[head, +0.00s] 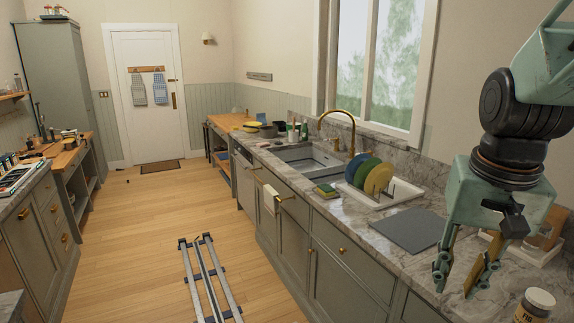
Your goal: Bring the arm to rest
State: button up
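My gripper (457,283) hangs at the right of the head view, pointing down over the stone counter (390,220). Its two fingers are spread apart, and I see nothing between them. A tan patch shows along the right finger; I cannot tell whether it is part of the finger. The fingertips appear in front of or above the counter's front part, and their height over it is hard to judge.
A grey mat (412,230), a rack with plates (378,178) and a sink (305,157) line the counter. A lidded jar (535,306) stands near my gripper at lower right. A white tray (550,255) is behind it. Rails (208,275) run along the open floor.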

jog(key=s+a+r+n+t+p, duration=0.1)
jog(key=s+a+r+n, duration=0.4)
jog(key=s+a, duration=0.8)
jog(key=shift+s+r+t+y+p, duration=0.4)
jog(key=shift+s+r+t, duration=0.2)
jog(key=shift+s+r, duration=0.75)
jog(key=shift+w+r, duration=0.2)
jog(key=shift+w, duration=0.05)
